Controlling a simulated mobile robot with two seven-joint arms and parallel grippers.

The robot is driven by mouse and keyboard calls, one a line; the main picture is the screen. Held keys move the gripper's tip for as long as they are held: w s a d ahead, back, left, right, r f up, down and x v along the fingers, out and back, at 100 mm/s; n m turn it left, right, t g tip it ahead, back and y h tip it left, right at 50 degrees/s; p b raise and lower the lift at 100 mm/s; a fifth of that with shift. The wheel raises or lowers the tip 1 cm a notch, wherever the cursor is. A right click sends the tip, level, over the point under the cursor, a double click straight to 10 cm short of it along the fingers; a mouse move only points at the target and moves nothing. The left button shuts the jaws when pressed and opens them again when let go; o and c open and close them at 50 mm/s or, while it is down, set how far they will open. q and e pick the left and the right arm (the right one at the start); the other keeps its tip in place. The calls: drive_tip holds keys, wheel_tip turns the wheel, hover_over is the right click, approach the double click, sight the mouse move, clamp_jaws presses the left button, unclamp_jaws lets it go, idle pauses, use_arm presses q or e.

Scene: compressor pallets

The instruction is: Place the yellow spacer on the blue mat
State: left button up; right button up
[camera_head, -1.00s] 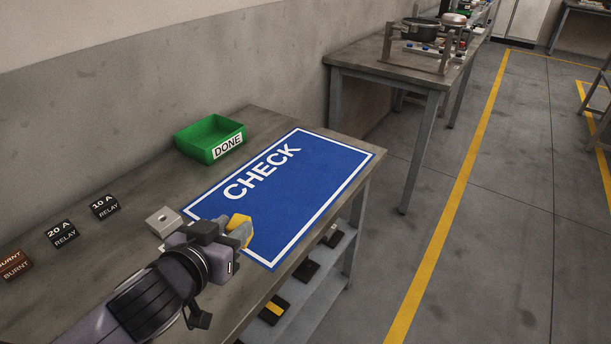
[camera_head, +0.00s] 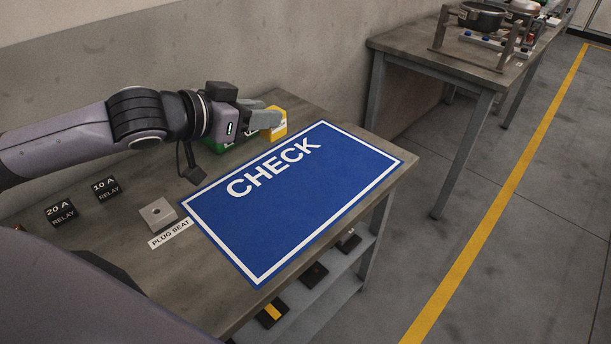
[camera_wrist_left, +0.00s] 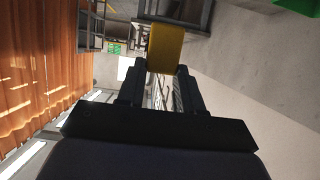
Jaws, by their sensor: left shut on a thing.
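The yellow spacer (camera_head: 278,123) is held in the jaws of my left gripper (camera_head: 264,120), in the head view above the far part of the bench. The blue mat (camera_head: 290,205), with a white border and the word CHECK, lies flat on the bench, nearer and to the right of the spacer. Nothing lies on the mat. In the left wrist view the spacer (camera_wrist_left: 165,47) sticks out between the two dark fingers (camera_wrist_left: 162,74). The spacer appears raised, apart from the mat. My right gripper does not show.
A green bin (camera_head: 217,146) stands behind my left gripper, mostly hidden by it. A grey plug seat block (camera_head: 158,213) and black relay blocks (camera_head: 106,188) sit left of the mat. A second bench (camera_head: 400,45) stands farther back, with floor between.

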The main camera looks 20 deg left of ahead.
use_arm(q)
wheel_tip(320, 180, down, 20)
drive_tip(key=b, duration=0.4)
drive_tip(key=shift+a+r, duration=0.15)
drive_tip(key=o, duration=0.7)
drive_tip(key=shift+f+b, duration=0.2)
drive_tip(key=shift+b, duration=0.1)
drive_tip(key=shift+c, duration=0.2)
drive_tip(key=o, duration=0.4)
